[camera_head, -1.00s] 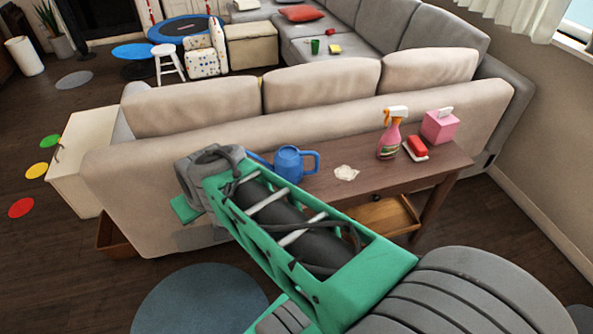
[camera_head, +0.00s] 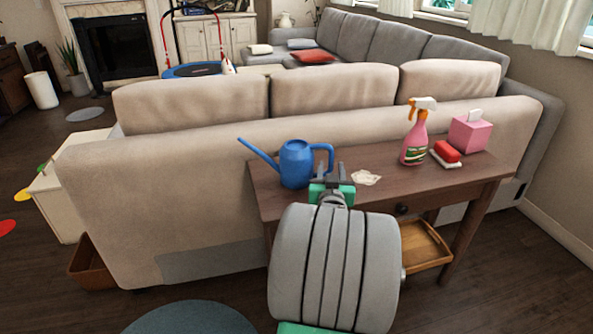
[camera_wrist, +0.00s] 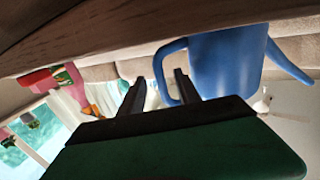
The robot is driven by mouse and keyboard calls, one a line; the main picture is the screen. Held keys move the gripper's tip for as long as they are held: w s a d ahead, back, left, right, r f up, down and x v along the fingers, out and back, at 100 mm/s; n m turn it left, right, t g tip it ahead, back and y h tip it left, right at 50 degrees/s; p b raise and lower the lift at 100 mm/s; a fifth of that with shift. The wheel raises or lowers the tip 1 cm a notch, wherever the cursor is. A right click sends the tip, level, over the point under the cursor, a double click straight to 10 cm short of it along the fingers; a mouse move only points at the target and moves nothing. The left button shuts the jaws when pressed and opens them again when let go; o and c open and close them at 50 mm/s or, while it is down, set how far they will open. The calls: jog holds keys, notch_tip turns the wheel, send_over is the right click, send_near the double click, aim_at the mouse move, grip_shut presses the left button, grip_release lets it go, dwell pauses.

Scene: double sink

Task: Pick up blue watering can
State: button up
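The blue watering can (camera_head: 296,165) stands upright on the wooden console table (camera_head: 390,160), near its left end. Its spout points left and its loop handle points right. My gripper (camera_head: 332,171) is just right of the can, by the handle, at the table's front part. In the wrist view, which is upside down, the can's body (camera_wrist: 227,62) is beside the right finger. My gripper (camera_wrist: 160,77) is open there, and the handle shows between its two dark fingers. I cannot tell whether either finger touches the handle.
A crumpled white tissue (camera_head: 366,178) lies right of my gripper. A pink spray bottle (camera_head: 414,145), a red sponge on a white dish (camera_head: 446,152) and a pink tissue box (camera_head: 470,132) stand farther right. The beige sofa back (camera_head: 190,150) is behind the table.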

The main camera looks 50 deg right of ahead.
aim_at(331, 164)
jog(key=x, duration=0.3)
jog(key=shift+w+d+f+b, duration=0.1)
jog(key=shift+d+b, duration=0.05)
jog(key=shift+b, duration=0.15)
grip_shut()
dwell(0.8)
dwell(0.4)
